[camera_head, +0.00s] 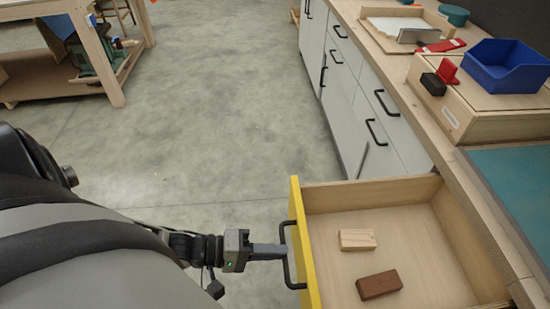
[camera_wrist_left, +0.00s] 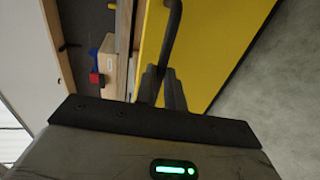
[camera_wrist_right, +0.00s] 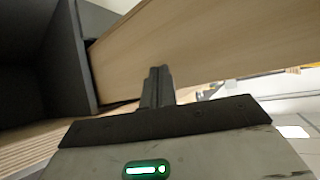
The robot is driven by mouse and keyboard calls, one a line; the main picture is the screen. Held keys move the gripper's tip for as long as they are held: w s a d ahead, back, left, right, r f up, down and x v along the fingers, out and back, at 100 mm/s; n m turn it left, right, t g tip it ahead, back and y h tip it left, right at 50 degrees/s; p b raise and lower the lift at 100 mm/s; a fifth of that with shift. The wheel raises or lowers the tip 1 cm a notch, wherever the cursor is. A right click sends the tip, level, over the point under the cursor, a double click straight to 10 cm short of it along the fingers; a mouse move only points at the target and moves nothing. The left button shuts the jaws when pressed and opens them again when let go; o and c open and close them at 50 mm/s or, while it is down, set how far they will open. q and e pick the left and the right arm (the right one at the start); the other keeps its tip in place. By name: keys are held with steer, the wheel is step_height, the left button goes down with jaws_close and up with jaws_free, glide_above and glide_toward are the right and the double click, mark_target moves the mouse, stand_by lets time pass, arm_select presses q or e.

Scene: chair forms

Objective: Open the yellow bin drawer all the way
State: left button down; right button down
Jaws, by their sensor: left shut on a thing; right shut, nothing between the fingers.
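The yellow bin drawer (camera_head: 305,240) stands pulled out from the counter, its light wood box showing a pale wood block (camera_head: 357,239) and a dark brown block (camera_head: 379,284) inside. Its black handle (camera_head: 287,272) is on the yellow front. My left gripper (camera_head: 283,252) is shut on the handle. In the left wrist view, the fingers of my left gripper (camera_wrist_left: 162,76) close around the handle (camera_wrist_left: 172,35) against the yellow front (camera_wrist_left: 215,40). My right gripper (camera_wrist_right: 158,74) shows only in the right wrist view, shut and empty, beside a light wood panel (camera_wrist_right: 200,42).
Grey cabinets (camera_head: 350,90) with black handles line the counter beyond the drawer. A blue bin (camera_head: 507,66) and a red piece (camera_head: 447,70) sit on a wooden box on the counter. A wooden bench (camera_head: 105,65) stands far left. The floor (camera_head: 210,110) between is clear.

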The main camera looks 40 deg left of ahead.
arm_select(q)
steer(key=c, duration=1.5)
jaws_free()
steer(key=shift+c, duration=0.2)
steer(key=shift+o, duration=0.3)
arm_select(e)
steer(key=shift+f, duration=0.15)
steer(key=shift+s, duration=0.1)
arm_select(q)
steer(key=shift+a, duration=0.1)
steer(key=v, duration=1.5)
steer(key=shift+s+a, duration=0.25)
steer(key=shift+s, duration=0.1)
steer(key=shift+r, duration=0.1)
arm_select(e)
steer(key=shift+d, duration=0.1)
